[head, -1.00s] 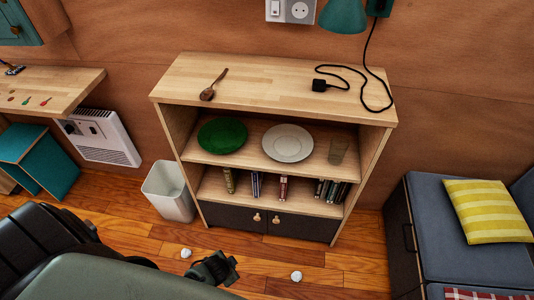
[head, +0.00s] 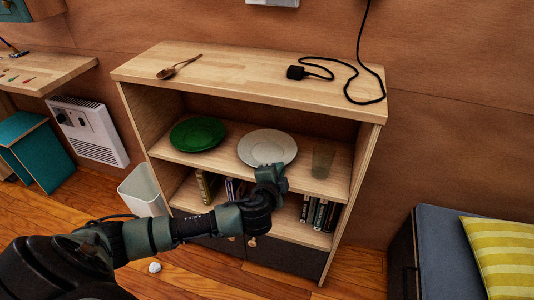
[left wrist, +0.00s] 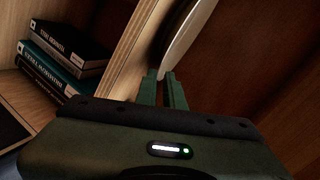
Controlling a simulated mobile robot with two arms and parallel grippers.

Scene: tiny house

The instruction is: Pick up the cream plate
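The cream plate (head: 267,147) lies on the upper shelf of the cabinet, between a green plate and a glass. My left gripper (head: 270,174) is at its front right rim in the head view. In the left wrist view the plate (left wrist: 188,38) shows edge-on as a pale band running down to my left fingertips (left wrist: 164,76). The fingers are close together with the plate's rim between their tips, and look shut on it. The plate appears still level with the shelf. My right gripper is in neither view.
The green plate (head: 198,133) is left of the cream plate and a clear glass (head: 323,161) is close on its right. Books (head: 319,213) stand on the lower shelf. A wooden spoon (head: 178,68) and a black plug (head: 296,72) lie on the cabinet top (head: 235,70).

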